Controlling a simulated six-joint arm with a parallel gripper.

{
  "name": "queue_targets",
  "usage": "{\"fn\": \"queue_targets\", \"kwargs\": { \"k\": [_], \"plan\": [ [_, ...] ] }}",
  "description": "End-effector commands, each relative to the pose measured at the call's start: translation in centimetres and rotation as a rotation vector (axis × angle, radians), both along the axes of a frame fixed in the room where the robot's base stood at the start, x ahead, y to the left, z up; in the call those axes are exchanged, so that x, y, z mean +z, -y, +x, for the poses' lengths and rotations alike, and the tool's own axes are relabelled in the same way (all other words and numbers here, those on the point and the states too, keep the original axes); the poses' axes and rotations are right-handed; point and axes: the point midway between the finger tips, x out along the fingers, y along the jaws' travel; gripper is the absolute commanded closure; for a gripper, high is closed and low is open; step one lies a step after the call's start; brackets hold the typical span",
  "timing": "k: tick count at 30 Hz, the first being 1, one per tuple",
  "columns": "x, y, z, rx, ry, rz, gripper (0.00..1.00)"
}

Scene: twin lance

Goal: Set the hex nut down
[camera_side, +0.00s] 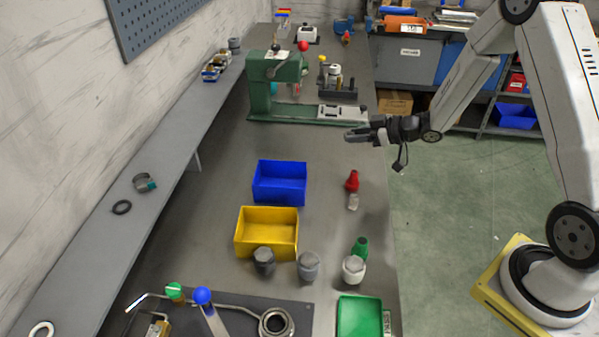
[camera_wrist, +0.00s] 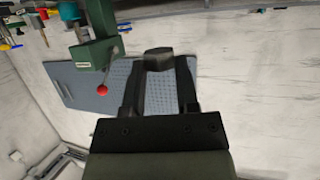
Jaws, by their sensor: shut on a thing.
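My gripper (camera_side: 358,136) is stretched out level over the right part of the workbench, in front of the green press. In the wrist view my gripper (camera_wrist: 160,75) has its two dark fingers on either side of a dark grey hex nut (camera_wrist: 159,58), held at the fingertips. In the side view the nut is too small and dark to tell from the fingers. The nut appears held above the bench, apart from any surface.
A green press (camera_side: 275,85) stands behind my gripper. A blue bin (camera_side: 280,183) and a yellow bin (camera_side: 266,233) stand nearer the camera. A red-topped item (camera_side: 352,182), several grey and white round pieces and a green tray (camera_side: 359,315) lie farther front. Bench between press and blue bin is clear.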

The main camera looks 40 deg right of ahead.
Motion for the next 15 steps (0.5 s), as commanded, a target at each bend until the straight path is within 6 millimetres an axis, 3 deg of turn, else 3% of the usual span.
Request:
{"fn": "queue_targets", "kwargs": {
  "k": [15],
  "plan": [
    [3.2, -1.2, 0.4, -0.311, 0.0, 0.0, 1.0]
  ]
}}
